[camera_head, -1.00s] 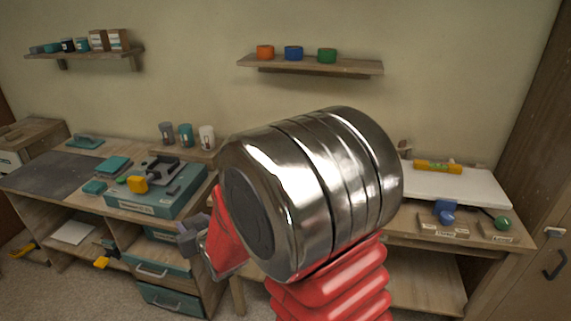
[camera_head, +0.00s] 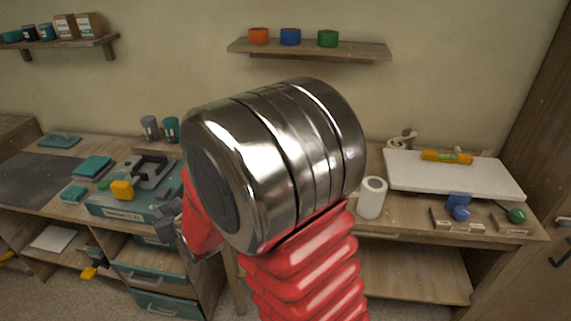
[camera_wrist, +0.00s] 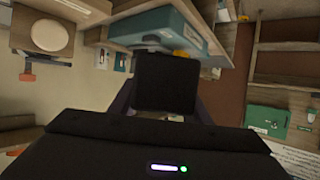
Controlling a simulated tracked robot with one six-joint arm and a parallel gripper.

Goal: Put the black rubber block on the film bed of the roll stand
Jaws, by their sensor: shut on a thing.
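The black rubber block (camera_wrist: 166,82) fills the middle of the wrist view, held between the two dark fingers of my gripper (camera_wrist: 165,104). In the head view my gripper (camera_head: 168,222) shows only partly at the left of my arm, and the block cannot be made out there. It is in front of the workbench, near a teal case (camera_head: 120,207) with a grey and black device and a yellow part on top. I cannot tell for certain which thing is the roll stand. A white roll (camera_head: 371,198) stands upright right of my arm; the film bed cannot be identified.
Wall shelves (camera_head: 310,49) hold coloured tape rolls and small boxes. My arm hides the bench middle.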

